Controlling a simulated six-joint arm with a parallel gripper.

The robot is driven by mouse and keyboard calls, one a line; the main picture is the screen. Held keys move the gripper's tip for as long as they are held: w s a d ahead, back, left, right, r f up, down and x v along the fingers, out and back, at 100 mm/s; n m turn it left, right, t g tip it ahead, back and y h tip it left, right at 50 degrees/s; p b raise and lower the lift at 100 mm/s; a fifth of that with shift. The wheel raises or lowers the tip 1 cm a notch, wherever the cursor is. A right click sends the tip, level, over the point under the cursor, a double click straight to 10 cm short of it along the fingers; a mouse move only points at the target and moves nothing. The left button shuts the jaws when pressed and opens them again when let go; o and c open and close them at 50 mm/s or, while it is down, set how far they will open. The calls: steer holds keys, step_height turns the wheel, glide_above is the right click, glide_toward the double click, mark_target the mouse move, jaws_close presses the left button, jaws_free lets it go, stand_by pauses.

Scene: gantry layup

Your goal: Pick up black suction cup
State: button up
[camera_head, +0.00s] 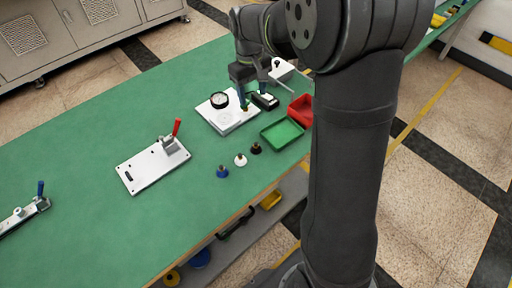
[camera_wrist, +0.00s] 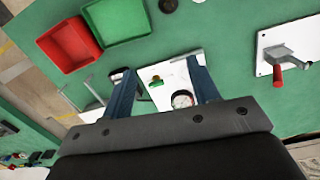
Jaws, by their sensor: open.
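The black suction cup (camera_head: 256,148) stands on the green table at the right end of a row with a white cup (camera_head: 240,160) and a blue cup (camera_head: 222,171). In the wrist view a dark round cup (camera_wrist: 168,5), apparently the black one, sits at the top edge. My gripper (camera_head: 254,98) is over the white gauge plate (camera_head: 226,120), behind the black cup and apart from it. The wrist view shows its two blue fingers (camera_wrist: 162,68) spread wide, with no object gripped. A small brass-and-green fitting (camera_wrist: 156,82) shows between them on the plate.
A green tray (camera_head: 282,134) and a red tray (camera_head: 301,109) stand right of the cups, near the table edge. A round gauge (camera_head: 219,100) rises from the plate. A white fixture with a red-handled clamp (camera_head: 172,137) lies left. The table in front of it is clear.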

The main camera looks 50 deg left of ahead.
steer(key=s+d+n, duration=0.3)
steer(key=s+n, duration=0.1)
steer(key=n, duration=0.1)
glide_above(256, 143)
steer(key=s, duration=0.1)
steer(key=shift+n+h, duration=0.3)
step_height(256, 143, down, 12)
steer(key=shift+f, duration=0.15)
steer(key=shift+w+f, duration=0.25)
steer(key=shift+f, duration=1.1)
steer(key=shift+w+f, duration=0.2)
steer(key=shift+f, duration=1.1)
steer(key=c, duration=1)
